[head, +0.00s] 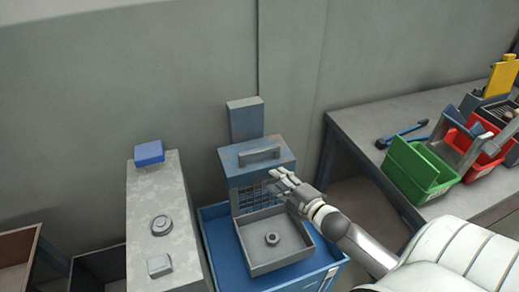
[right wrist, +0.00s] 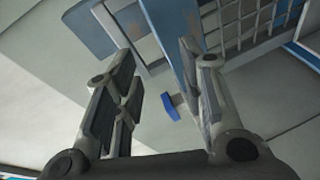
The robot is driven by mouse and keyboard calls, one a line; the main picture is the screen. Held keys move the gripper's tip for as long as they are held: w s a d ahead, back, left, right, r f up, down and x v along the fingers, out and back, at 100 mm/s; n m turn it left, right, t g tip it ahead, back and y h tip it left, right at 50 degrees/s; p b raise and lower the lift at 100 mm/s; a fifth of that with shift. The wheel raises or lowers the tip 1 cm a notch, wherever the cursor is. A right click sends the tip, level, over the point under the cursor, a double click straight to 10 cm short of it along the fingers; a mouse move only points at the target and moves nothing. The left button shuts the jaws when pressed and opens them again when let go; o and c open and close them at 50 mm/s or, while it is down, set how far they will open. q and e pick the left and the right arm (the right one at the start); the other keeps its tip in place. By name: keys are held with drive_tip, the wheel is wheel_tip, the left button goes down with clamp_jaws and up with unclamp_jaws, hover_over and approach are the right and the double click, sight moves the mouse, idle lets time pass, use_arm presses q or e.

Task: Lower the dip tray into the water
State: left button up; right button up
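A grey square tray (head: 251,261), which looks like the dip tray, stands in front of a blue-grey frame (head: 235,166) with a bar handle (head: 259,154) on top. A grey ring (head: 272,239) lies in the tray. A blue tub (head: 215,248) is below and around the tray; I cannot make out water in it. My right gripper (head: 281,182) is at the frame's right front, below the handle and above the tray's back edge. In the right wrist view its fingers (right wrist: 158,92) are apart, with no held object visible between them. My left gripper is not in view.
A grey counter (head: 152,205) at the left carries a round part (head: 161,225), a small block (head: 160,265) and a blue box (head: 149,153). A workbench (head: 365,128) at the right holds a green bin (head: 420,170), a red bin (head: 487,150) and a blue tool (head: 402,135).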

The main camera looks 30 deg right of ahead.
sight(261, 153)
drive_tip(key=w+r+n, duration=0.1)
drive_tip(key=w, duration=0.2)
drive_tip(key=w+r+n+t+y+p, duration=0.1)
drive_tip(key=w, duration=0.3)
drive_tip(key=w+r+n+y, duration=0.1)
drive_tip(key=w+n, duration=0.1)
drive_tip(key=w, duration=0.1)
drive_tip(key=shift+w+d+t, duration=0.15)
drive_tip(key=shift+d+t, duration=0.25)
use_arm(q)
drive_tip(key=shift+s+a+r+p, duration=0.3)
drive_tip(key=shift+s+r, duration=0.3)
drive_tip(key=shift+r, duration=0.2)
use_arm(e)
drive_tip(key=shift+w+a, duration=0.15)
drive_tip(key=shift+w, duration=0.6)
drive_tip(key=shift+c, duration=0.5)
clamp_jaws()
